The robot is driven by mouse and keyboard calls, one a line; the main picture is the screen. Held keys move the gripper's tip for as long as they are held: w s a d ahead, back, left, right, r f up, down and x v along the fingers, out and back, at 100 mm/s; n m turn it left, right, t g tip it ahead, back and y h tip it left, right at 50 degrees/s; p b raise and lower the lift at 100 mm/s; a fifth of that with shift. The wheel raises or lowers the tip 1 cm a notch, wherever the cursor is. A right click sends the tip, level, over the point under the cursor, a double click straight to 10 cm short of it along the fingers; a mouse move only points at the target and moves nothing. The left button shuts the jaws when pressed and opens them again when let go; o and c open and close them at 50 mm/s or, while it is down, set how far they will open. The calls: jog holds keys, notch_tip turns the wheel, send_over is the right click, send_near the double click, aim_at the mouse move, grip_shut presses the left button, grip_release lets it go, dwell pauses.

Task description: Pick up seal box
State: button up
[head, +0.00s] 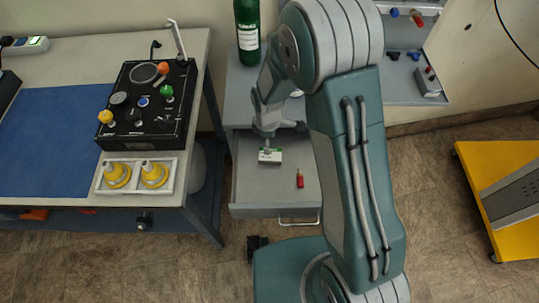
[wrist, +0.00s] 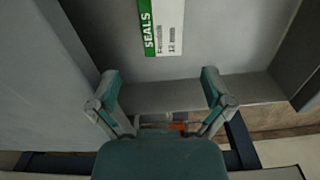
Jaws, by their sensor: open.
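The seal box (head: 270,157) is a small white box with a green end. It lies in the open grey drawer (head: 250,195), near the drawer's back left. In the wrist view the box (wrist: 167,28) shows its green "SEALS" label at the top edge, and its upper part is cut off. My gripper (head: 272,132) is above the drawer, close to the box in the head view. In the wrist view my gripper (wrist: 158,82) has its two fingers spread wide with nothing between them. The box is beyond the fingertips, roughly centred between them.
A small red item (head: 300,179) lies in the drawer to the right of the box. Drawer walls rise around the box. A green bottle (head: 247,32) stands behind on the cabinet. A workbench (head: 60,62) with a black control panel (head: 150,105) is at left.

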aim_at(271, 154)
notch_tip(271, 154, down, 4)
jog(key=shift+r, duration=0.1)
jog(key=f, duration=0.2)
jog(key=d+f, duration=0.1)
jog(key=f, duration=0.1)
jog(key=shift+s+f, duration=0.15)
jog(key=shift+f, duration=0.05)
jog(key=shift+a, duration=0.15)
jog(key=c, duration=1.1)
